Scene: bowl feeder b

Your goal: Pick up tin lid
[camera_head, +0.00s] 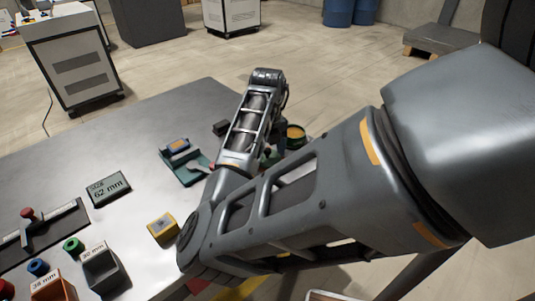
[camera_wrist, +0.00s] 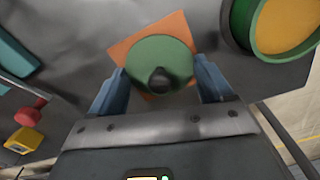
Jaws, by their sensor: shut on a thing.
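The tin lid (camera_wrist: 160,52) is a green disc with a dark knob, in the middle of the wrist view. It appears over an orange square (camera_wrist: 122,47); whether it touches the square or is just above it I cannot tell. My gripper (camera_wrist: 160,68) has its two blue-grey fingers on opposite sides of the lid's rim, shut on it. The green tin (camera_wrist: 236,22), open with yellow-orange inside, stands to the upper right and also shows in the head view (camera_head: 296,133). My arm mostly hides the gripper and lid in the head view.
The grey metal table (camera_head: 150,125) also bears a teal holder (camera_head: 186,166), a "62 mm" block (camera_head: 108,188), a yellow block (camera_head: 162,227) and small bins (camera_head: 101,268) at the lower left. The teal holder is left of my forearm. The table's far left is mostly clear.

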